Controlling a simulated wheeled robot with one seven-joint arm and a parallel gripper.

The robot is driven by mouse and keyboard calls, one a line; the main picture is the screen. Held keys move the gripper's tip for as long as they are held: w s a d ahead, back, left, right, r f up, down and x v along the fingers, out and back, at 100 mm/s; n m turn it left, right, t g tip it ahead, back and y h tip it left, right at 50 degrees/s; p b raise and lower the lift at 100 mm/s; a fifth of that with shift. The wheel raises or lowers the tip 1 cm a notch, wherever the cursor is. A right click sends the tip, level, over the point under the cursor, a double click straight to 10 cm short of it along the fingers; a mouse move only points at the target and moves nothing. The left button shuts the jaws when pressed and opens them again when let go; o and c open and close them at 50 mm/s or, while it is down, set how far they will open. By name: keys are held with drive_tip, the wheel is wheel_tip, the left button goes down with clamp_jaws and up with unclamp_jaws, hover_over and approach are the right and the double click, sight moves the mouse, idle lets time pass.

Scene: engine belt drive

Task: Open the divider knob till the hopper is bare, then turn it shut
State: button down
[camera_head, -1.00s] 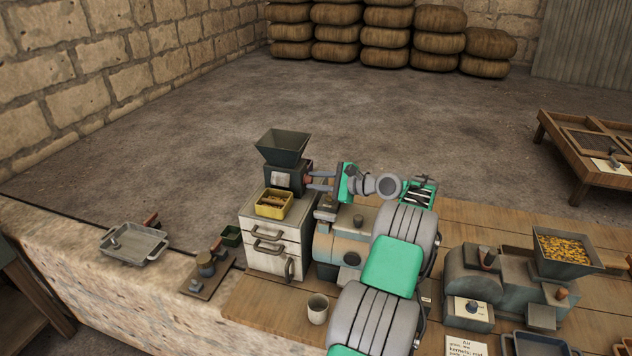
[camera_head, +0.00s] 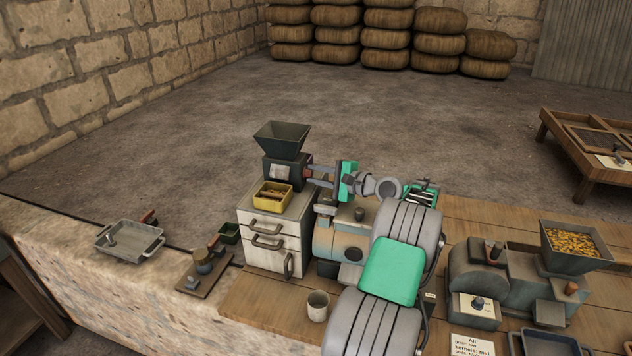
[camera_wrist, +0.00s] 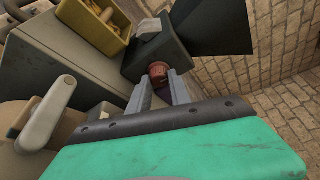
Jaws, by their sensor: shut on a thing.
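The dark divider (camera_head: 285,171) with its flared hopper (camera_head: 282,138) stands on top of a pale drawer cabinet. I see no grain on the visible inner walls of the hopper; its lower throat is hidden. A red-brown knob (camera_wrist: 158,69) sits on the divider's side in the wrist view. My gripper (camera_wrist: 161,82) is shut on this knob, one finger on each side of it. In the head view my gripper (camera_head: 314,172) reaches the divider from the right. A yellow box (camera_head: 271,196) holding brown pieces stands in front of the divider.
The drawer cabinet (camera_head: 272,247) has a machine with a rounded body (camera_head: 335,240) close on its right. Another hopper (camera_head: 573,247) with yellow kernels is at the right.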

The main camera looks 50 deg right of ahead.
drive_tip(key=shift+f+n+t+h+b, duration=0.2)
drive_tip(key=shift+n+t+h+b, duration=0.1)
drive_tip(key=shift+n+b, duration=0.45)
drive_tip(key=c, duration=1.2)
unclamp_jaws()
drive_tip(key=shift+r, duration=0.1)
drive_tip(key=shift+r, duration=0.1)
